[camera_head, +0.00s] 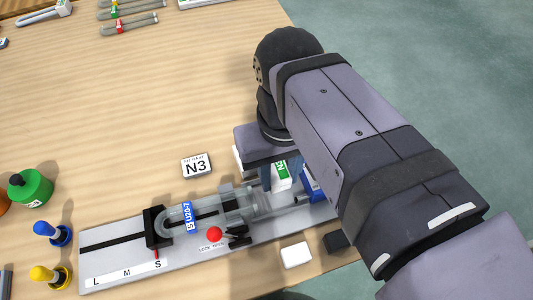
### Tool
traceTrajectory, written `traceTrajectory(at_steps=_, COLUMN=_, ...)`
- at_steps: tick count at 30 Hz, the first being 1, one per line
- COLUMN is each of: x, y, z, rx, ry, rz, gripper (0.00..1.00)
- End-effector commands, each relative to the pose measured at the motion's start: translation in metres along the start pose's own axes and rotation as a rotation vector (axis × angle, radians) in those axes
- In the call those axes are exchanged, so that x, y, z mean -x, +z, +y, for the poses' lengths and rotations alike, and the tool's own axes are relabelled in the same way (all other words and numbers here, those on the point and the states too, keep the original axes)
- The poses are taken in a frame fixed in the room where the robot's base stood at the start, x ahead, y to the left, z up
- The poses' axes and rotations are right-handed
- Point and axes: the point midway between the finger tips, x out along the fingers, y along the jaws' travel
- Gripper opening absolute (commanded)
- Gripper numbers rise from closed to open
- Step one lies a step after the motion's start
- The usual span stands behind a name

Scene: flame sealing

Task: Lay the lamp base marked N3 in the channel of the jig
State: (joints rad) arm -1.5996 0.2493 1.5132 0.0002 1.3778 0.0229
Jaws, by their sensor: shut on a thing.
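The jig (112,262) is a pale grey plate with a dark channel line along it and the letters L, M and S at its left end. A clear U-shaped glass tube (172,212) with a blue label lies on it, between a black stop and a clear holder. My gripper (281,172) is over the right part of the jig, shut on a white lamp base (281,181) with a green label. The label's marking is only partly visible. My arm hides the jig's right end, and I cannot tell whether the base touches the channel.
A card marked N3 (197,166) lies behind the jig. A red knob (214,234) is at the jig's front, with a white block (296,255) nearby. Green (33,186), blue (52,232) and yellow (50,274) items stand at left. The table's middle is clear.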

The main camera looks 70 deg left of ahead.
Motion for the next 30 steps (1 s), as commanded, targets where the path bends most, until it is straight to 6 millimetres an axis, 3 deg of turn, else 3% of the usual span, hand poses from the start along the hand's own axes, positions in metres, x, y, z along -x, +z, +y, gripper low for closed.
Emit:
traceTrajectory(at_steps=7, x=-0.011, y=0.018, z=0.002, rx=-0.005, ry=0.000, rz=0.000, gripper=0.08)
traceTrajectory(at_steps=17, x=-0.013, y=0.019, z=0.002, rx=-0.005, ry=0.000, rz=-0.001, gripper=0.08)
traceTrajectory(at_steps=30, x=-0.031, y=0.019, z=0.002, rx=-0.005, ry=0.000, rz=-0.001, gripper=0.08)
